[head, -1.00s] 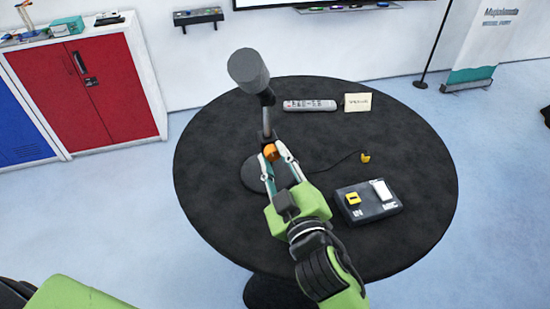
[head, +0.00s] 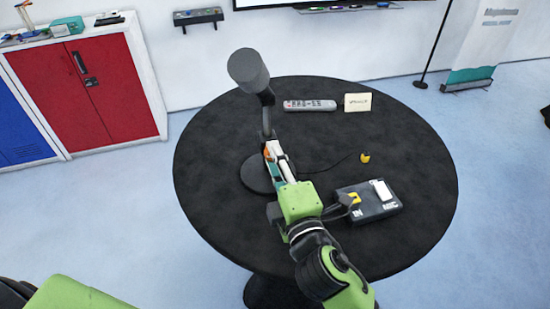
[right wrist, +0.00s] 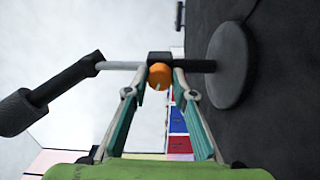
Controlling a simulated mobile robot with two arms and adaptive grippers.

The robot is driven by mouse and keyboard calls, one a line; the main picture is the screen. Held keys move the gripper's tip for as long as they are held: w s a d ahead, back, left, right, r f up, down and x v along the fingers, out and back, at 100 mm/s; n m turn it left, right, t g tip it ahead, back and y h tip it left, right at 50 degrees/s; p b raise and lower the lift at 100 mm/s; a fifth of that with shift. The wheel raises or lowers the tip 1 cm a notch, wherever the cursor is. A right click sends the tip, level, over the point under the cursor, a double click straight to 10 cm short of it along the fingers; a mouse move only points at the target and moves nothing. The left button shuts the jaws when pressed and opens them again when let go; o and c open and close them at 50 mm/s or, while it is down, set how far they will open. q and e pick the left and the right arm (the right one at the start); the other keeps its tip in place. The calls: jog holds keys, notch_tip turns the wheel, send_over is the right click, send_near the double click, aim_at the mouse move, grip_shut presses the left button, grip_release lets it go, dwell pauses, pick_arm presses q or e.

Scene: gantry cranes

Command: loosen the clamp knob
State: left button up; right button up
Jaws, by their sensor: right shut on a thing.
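A microphone stand is on the round table, with a grey cylindrical microphone (head: 248,68) tilted at its top and a round black base (head: 256,182). The orange clamp knob (right wrist: 160,76) sits at the clamp on the pole. In the head view only a sliver of the knob (head: 267,153) shows beside my fingers. My right gripper (head: 272,151) is shut on the knob, with its fingers seen nearly edge-on. In the right wrist view the fingertips (right wrist: 161,80) are on either side of the knob. My left gripper is out of view.
A red cabinet (head: 90,95) stands at left.

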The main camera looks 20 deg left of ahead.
jog(key=shift+n, duration=0.6)
jog(key=o, duration=1.1)
jog(key=shift+s+d+f, duration=0.1)
jog(key=shift+s+d, duration=0.05)
jog(key=shift+s, duration=0.05)
jog(key=v, duration=1.1)
jog(key=shift+s, duration=0.2)
jog(key=shift+d, duration=0.15)
